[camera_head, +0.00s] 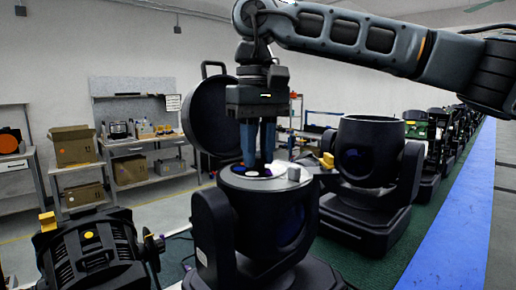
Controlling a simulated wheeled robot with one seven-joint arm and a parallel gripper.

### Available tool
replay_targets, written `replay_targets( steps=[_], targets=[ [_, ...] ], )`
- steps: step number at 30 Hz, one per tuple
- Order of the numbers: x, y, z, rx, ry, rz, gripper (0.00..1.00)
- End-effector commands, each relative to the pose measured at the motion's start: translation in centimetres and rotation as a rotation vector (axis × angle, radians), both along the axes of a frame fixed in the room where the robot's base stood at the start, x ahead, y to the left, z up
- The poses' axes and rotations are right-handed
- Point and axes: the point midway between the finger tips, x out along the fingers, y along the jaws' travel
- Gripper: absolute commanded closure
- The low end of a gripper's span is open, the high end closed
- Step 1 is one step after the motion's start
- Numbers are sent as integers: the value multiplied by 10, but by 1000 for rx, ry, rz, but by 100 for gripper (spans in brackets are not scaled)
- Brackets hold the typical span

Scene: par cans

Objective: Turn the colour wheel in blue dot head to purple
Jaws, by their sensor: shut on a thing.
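My gripper (258,158) points straight down over the open top of the nearest moving head (250,225). Its blue fingers are close together, with their tips at the colour wheel (252,171) inside the head's top. The wheel shows white, dark and purplish patches, partly hidden by the fingers. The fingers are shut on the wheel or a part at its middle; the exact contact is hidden. The head's round black lid (208,115) stands open behind it. I cannot make out a blue dot on this head.
A second moving head (368,165) stands close on the right, with several more in a row behind. A black lamp (92,255) is at the front left. Shelves with cardboard boxes (73,146) line the back wall. A blue floor strip (455,215) on the right is clear.

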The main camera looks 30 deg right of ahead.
Motion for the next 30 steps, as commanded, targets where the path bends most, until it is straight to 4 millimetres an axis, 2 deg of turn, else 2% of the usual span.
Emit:
replay_targets(
  steps=[8, 9, 17, 25, 30],
  targets=[
    [0, 0, 1, 0, -2, 1, 100],
    [0, 0, 1, 0, -2, 1, 74],
    [0, 0, 0, 0, -1, 0, 50],
    [0, 0, 2, -1, -1, 0, 50],
    [1, 0, 20, -2, -2, -1, 50]
  ],
)
